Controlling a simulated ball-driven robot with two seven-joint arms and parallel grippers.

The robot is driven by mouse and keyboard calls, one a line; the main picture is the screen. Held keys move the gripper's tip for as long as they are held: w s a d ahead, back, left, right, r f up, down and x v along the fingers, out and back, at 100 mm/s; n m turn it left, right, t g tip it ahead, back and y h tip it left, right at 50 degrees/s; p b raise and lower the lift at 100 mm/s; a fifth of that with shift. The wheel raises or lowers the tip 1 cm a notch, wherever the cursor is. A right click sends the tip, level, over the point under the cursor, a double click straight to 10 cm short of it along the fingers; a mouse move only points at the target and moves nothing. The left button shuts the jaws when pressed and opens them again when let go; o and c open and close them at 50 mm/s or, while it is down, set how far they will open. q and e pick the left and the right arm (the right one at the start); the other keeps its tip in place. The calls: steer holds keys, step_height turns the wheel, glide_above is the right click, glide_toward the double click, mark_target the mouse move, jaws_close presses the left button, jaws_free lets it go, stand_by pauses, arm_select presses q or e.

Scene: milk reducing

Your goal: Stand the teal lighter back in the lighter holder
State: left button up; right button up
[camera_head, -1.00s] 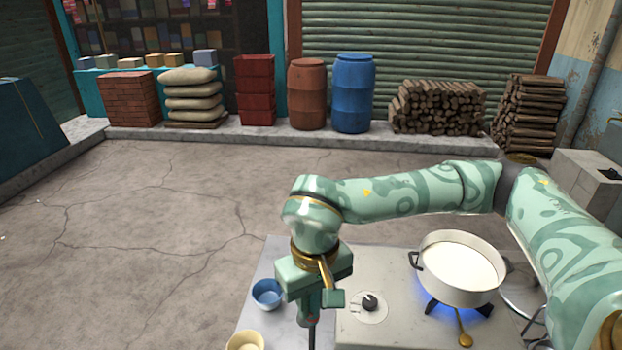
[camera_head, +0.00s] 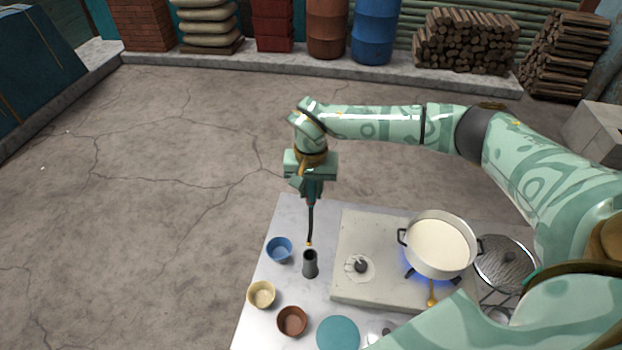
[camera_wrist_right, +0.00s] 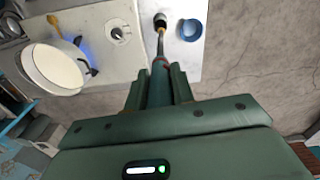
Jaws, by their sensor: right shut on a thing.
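My right gripper (camera_head: 312,187) is shut on the teal lighter and holds it above the table with its long dark rod (camera_head: 310,222) pointing down. The wrist view shows the teal lighter body (camera_wrist_right: 158,84) between the fingers. The lighter holder (camera_head: 310,266) is a small dark upright cylinder on the table, left of the stove. The rod's brass-coloured tip appears just above the holder's mouth in the head view, outside it. The wrist view shows the holder (camera_wrist_right: 160,19) at the rod's far end. The left gripper is not in view.
The stove (camera_head: 375,225) carries a white pot (camera_head: 440,245) of milk over a blue flame. A blue bowl (camera_head: 279,249) stands close left of the holder. A cream bowl (camera_head: 261,294), a brown bowl (camera_head: 292,321) and a teal disc (camera_head: 338,335) are nearer the front.

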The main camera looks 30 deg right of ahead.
step_height(320, 180, down, 3)
steer(key=shift+s+a+r+b, duration=0.15)
steer(key=shift+b, duration=0.9)
step_height(320, 180, down, 2)
steer(key=shift+f+b, duration=0.2)
steer(key=shift+b, duration=0.85)
steer(key=shift+f+b, duration=3)
steer(key=shift+f, duration=1.55)
steer(key=o, duration=1.1)
steer(key=shift+c, duration=0.2)
step_height(320, 180, up, 16)
steer(key=b, duration=0.1)
glide_above(310, 205)
steer(key=shift+w+d+r, duration=0.2)
steer(key=shift+w, duration=0.05)
